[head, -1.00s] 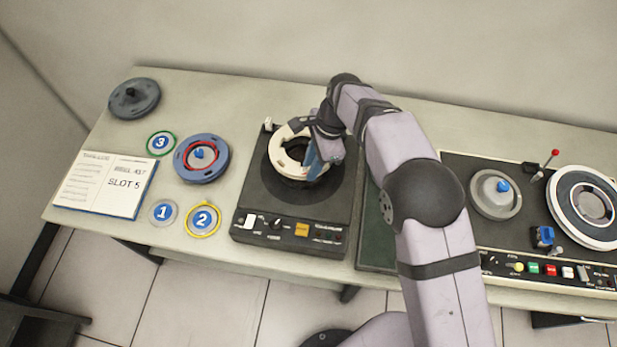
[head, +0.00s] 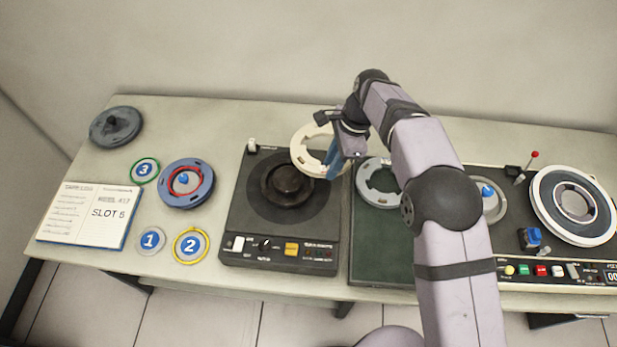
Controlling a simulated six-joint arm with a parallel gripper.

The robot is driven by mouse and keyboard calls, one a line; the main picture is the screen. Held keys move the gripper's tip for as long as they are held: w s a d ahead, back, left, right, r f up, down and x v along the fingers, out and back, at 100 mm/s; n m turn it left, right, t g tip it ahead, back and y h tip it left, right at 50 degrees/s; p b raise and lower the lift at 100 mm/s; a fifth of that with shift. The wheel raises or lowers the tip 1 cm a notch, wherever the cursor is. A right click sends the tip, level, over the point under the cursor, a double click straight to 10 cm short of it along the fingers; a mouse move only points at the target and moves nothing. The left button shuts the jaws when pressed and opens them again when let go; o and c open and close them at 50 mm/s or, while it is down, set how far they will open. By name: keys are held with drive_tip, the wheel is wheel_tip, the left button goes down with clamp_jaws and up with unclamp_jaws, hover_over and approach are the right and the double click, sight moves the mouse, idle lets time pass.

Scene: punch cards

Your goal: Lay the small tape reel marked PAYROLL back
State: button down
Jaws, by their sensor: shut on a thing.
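My gripper (head: 334,160) is shut on the right side of a small cream reel (head: 309,151). The reel is ring-shaped and held above the back right of the dark turntable unit (head: 250,215). The unit's round hub (head: 287,184) is bare. No PAYROLL mark can be read on any reel from here. A grey-white reel (head: 375,187) lies on the green mat (head: 372,240), partly hidden by my arm.
At right, a console (head: 510,240) carries a large white reel (head: 573,207). The bench's back strip is mostly clear.

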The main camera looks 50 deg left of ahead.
drive_tip(key=w+d+r+m, duration=0.1)
drive_tip(key=w+d+m, duration=0.1)
drive_tip(key=w+d, duration=0.45)
drive_tip(key=w+d+r+m, duration=0.15)
drive_tip(key=w+d, duration=0.25)
drive_tip(key=d, duration=0.6)
drive_tip(key=s+d+f+n, duration=0.6)
drive_tip(key=s+d+f, duration=0.3)
drive_tip(key=d, duration=0.3)
drive_tip(key=shift+d+f+n+h+b, duration=0.2)
drive_tip(key=shift+f+n+h+b, duration=0.15)
drive_tip(key=shift+f+b, duration=0.15)
drive_tip(key=shift+f, duration=0.15)
drive_tip(key=shift+w+b+x, duration=0.25)
drive_tip(key=shift+b+x, duration=0.9)
drive_tip(key=shift+x, duration=0.05)
drive_tip(key=shift+w+b+x, duration=0.25)
drive_tip(key=shift+b+x, duration=0.85)
drive_tip(key=shift+x, duration=0.1)
drive_tip(key=shift+d+p, duration=0.15)
drive_tip(key=shift+p, duration=0.35)
